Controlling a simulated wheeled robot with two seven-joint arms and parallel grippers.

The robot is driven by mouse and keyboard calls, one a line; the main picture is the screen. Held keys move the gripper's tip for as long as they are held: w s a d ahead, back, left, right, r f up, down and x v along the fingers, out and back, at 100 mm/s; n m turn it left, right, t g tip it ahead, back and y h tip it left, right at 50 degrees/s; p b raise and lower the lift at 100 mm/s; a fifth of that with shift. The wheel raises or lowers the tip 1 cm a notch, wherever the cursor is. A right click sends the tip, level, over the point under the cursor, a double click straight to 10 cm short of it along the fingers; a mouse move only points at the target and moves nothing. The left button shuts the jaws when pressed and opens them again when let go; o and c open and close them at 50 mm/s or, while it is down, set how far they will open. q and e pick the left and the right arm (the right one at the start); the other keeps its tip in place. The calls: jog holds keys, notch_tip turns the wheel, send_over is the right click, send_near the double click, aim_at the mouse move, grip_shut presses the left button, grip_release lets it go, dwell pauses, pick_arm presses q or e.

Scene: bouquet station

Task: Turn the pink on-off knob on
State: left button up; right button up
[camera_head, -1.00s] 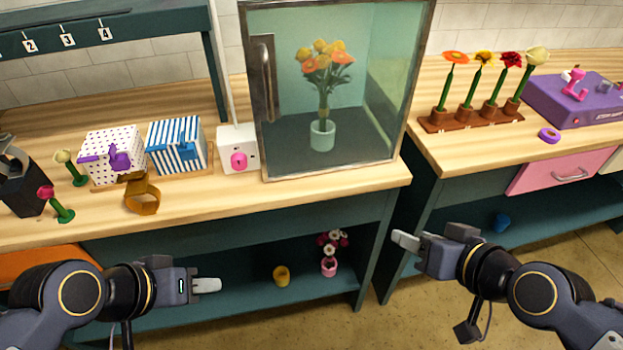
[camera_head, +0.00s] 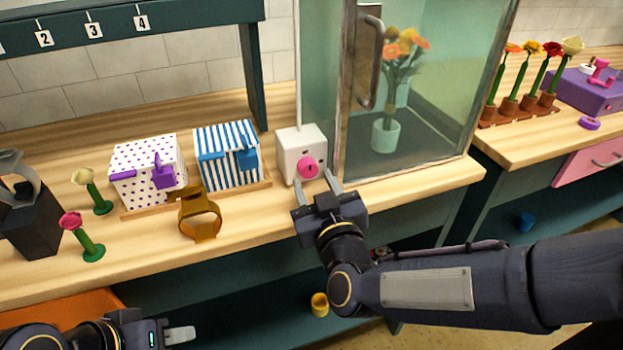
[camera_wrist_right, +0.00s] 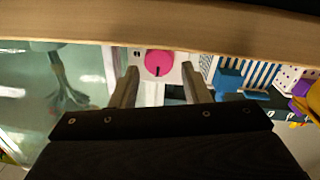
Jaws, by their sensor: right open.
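The pink knob (camera_head: 309,168) is on the front of a small white box (camera_head: 301,143) on the counter, just left of the glass cabinet. My right gripper (camera_head: 316,183) is open, with its two fingers pointing at the knob from the front. In the right wrist view the pink knob (camera_wrist_right: 158,63) shows between and beyond the open fingertips (camera_wrist_right: 160,75), with a dark mark on its face. I cannot tell whether the fingers touch it. My left gripper (camera_head: 180,335) is low at the bottom left, away from the box; its jaw state is unclear.
The glass cabinet (camera_head: 420,110) with a handle and flower vase stands right of the box. A blue-striped box (camera_head: 229,170), a dotted box (camera_head: 140,160) and a brown ring-shaped holder (camera_head: 200,222) stand to the left. The counter's front edge lies beneath my right gripper.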

aim_at(308, 168)
jog(key=shift+x, duration=1.4)
jog(key=c, duration=0.7)
jog(key=m+b, duration=0.2)
jog(key=shift+d+f+m, duration=0.1)
jog(key=shift+f+m, duration=0.05)
jog(key=shift+m, duration=0.15)
jog(key=shift+m+b, duration=0.4)
jog(key=shift+m, duration=0.3)
jog(key=shift+r+m, duration=0.2)
jog(key=shift+m, duration=0.6)
